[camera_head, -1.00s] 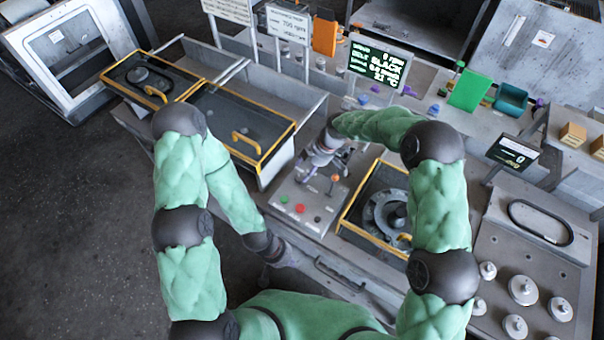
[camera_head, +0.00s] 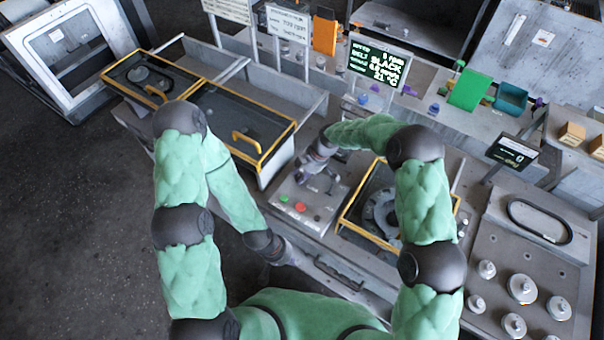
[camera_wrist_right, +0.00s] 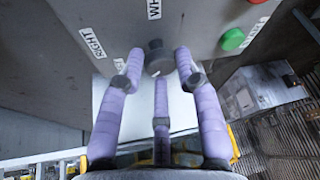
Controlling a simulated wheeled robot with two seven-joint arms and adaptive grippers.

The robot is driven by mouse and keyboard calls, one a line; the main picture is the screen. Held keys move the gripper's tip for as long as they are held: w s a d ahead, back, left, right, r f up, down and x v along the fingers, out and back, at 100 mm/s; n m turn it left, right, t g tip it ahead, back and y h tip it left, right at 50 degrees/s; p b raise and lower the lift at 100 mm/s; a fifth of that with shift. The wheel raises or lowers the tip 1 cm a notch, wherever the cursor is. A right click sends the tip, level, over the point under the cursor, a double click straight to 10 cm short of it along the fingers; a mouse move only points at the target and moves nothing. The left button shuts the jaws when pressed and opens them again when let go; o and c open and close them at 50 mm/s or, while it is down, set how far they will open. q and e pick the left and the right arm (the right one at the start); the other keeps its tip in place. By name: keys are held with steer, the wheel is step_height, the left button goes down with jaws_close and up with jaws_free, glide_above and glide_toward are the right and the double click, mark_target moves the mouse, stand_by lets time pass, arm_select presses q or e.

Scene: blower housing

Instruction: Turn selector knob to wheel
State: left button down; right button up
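The selector knob (camera_wrist_right: 158,60) is a dark round knob on a grey panel in the right wrist view. A "RIGHT" label (camera_wrist_right: 92,42) is to its left and a partly cut-off "WH" label (camera_wrist_right: 154,8) is above it. My right gripper (camera_wrist_right: 159,62) has three purple fingers spread, with the side fingertips either side of the knob and small gaps showing; contact cannot be told. In the head view my right gripper (camera_head: 306,168) is over the control panel (camera_head: 310,212), and the knob is hidden. My left gripper (camera_head: 290,256) is low by the panel's front edge; its fingers are unclear.
Green (camera_wrist_right: 232,39) and red buttons are beside the knob. A yellow-framed bay with a round part (camera_head: 380,212) is right of the panel. Lidded yellow-framed bays (camera_head: 240,122) are to the left. A display screen (camera_head: 379,65) stands behind. Open floor is at left.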

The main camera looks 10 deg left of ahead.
steer(key=shift+s, duration=0.1)
